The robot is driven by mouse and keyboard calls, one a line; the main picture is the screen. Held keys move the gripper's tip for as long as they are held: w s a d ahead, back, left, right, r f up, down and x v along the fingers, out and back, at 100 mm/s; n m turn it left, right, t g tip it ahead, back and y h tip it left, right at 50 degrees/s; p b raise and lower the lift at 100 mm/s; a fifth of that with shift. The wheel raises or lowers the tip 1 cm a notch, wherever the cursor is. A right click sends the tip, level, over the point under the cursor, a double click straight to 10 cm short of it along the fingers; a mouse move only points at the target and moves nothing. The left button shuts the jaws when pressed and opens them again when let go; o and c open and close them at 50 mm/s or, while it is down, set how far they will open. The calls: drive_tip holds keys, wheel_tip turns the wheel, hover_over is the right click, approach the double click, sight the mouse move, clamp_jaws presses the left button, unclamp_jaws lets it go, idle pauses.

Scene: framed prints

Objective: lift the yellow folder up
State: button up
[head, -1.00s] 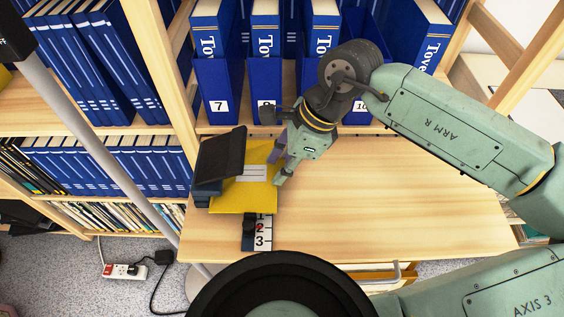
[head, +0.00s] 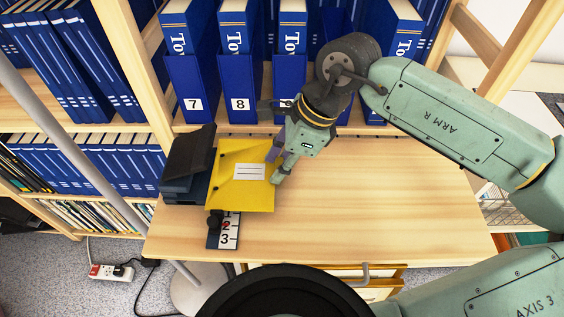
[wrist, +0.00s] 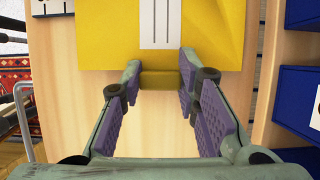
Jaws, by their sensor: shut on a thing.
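The yellow folder (head: 240,188), with a white lined label, shows face-on in the head view above the left part of the wooden desk. In the wrist view the folder (wrist: 100,35) fills the top middle. My gripper (head: 274,168) is at the folder's right edge in the head view. In the wrist view its purple-padded fingers (wrist: 160,80) are shut on a narrow yellow piece at the folder's near edge. Whether the folder clears the desk everywhere is hard to tell.
A dark stacked device (head: 188,165) stands just left of the folder. A dark block with numbers (head: 225,232) lies below it, partly covered. Blue binders in numbered holders (head: 192,100) line the back. The desk's right side (head: 420,200) is clear.

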drive_tip(key=o, duration=1.3)
drive_tip(key=shift+c, duration=0.2)
drive_tip(key=v, duration=1.2)
